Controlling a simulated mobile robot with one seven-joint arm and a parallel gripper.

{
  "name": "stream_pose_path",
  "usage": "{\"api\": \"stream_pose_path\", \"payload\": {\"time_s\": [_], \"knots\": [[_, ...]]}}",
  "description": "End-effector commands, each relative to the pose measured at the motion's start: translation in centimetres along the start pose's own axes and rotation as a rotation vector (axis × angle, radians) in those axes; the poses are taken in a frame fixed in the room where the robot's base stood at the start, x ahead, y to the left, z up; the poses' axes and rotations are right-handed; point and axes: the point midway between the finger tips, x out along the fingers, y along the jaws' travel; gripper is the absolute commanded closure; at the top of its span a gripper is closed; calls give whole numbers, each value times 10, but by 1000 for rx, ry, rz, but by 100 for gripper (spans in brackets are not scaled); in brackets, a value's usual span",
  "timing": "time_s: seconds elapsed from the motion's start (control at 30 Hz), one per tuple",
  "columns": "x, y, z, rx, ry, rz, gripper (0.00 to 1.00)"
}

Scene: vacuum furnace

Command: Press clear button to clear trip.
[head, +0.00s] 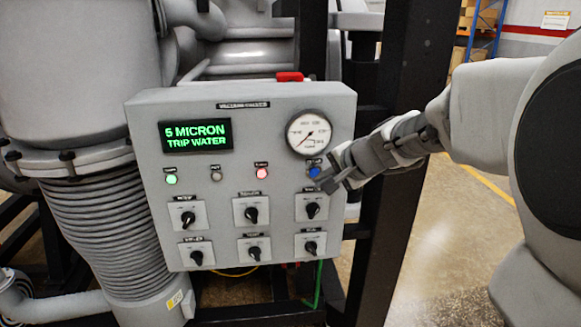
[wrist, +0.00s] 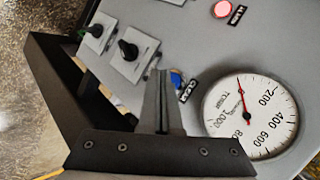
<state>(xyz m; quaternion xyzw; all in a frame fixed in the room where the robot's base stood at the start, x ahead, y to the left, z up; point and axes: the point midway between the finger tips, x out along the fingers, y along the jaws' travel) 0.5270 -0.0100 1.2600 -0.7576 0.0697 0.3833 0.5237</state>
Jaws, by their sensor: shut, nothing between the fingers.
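The grey control panel (head: 232,225) carries a dark display (head: 196,135) with green text reading "5 MICRON TRIP WATER". The blue button (head: 314,172) is at the right end of the panel's light row, below the gauge. In the wrist view the blue button (wrist: 177,80) shows just right of the fingers, partly covered by them, with a label reading CLEAR beside it. My gripper (head: 326,180) is shut and empty, its tips at or just in front of the blue button. In the wrist view the closed fingers (wrist: 161,88) point at the panel; I cannot tell if they touch it.
A round white gauge (head: 309,134) sits above the button. A red light (head: 261,173) and a green light (head: 172,179) glow to the left. Several black rotary knobs (head: 251,214) fill the lower panel. A dark post (head: 405,130) stands behind my arm.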

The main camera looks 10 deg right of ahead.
Motion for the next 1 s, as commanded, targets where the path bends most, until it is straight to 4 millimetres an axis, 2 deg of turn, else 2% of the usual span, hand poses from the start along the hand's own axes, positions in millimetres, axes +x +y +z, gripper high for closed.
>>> {"api": "stream_pose_path", "payload": {"time_s": [1.0], "knots": [[6,-5,-5,0,0,0,100]]}}
